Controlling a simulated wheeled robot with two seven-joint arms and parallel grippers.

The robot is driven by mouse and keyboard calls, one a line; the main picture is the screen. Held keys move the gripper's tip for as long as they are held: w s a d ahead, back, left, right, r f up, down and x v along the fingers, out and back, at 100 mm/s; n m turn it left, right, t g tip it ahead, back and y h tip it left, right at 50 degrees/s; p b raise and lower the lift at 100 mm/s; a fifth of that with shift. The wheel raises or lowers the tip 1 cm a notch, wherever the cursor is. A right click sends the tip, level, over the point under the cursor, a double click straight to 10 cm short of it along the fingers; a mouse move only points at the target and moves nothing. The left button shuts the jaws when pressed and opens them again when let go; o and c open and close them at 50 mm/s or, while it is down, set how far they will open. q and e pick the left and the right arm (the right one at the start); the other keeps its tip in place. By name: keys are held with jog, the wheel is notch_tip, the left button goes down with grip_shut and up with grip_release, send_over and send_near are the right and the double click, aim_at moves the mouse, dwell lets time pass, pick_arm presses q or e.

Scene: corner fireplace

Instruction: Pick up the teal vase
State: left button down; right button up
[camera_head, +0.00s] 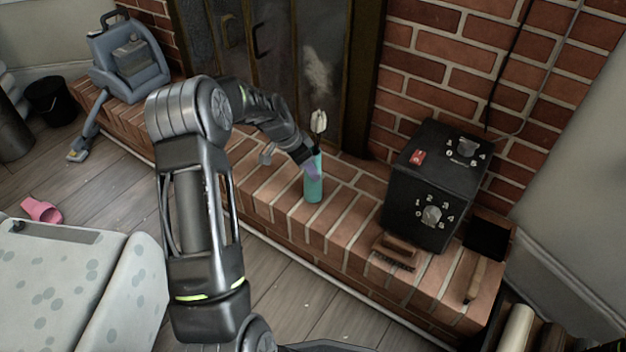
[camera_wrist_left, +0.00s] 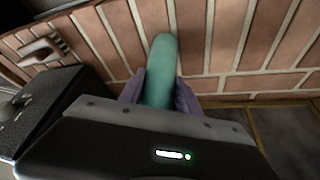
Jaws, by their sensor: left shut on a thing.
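The teal vase (camera_head: 313,188) stands upright on the brick hearth ledge in the head view, with a white flower (camera_head: 319,122) above its top. My left gripper (camera_head: 311,170) reaches it from the left, with its purple-tinted fingers at the upper part of the vase. In the left wrist view the vase (camera_wrist_left: 160,75) lies between the two purple fingers (camera_wrist_left: 158,95), which are closed on its sides. Whether the vase's base touches the bricks is hard to tell. My right gripper is not in view.
A black box with dials (camera_head: 437,185) stands on the ledge to the right of the vase. A wooden brush (camera_head: 396,251) lies before it. A blue-grey machine (camera_head: 130,60) is at the far left. The brick hearth (camera_head: 262,195) around the vase is mostly clear.

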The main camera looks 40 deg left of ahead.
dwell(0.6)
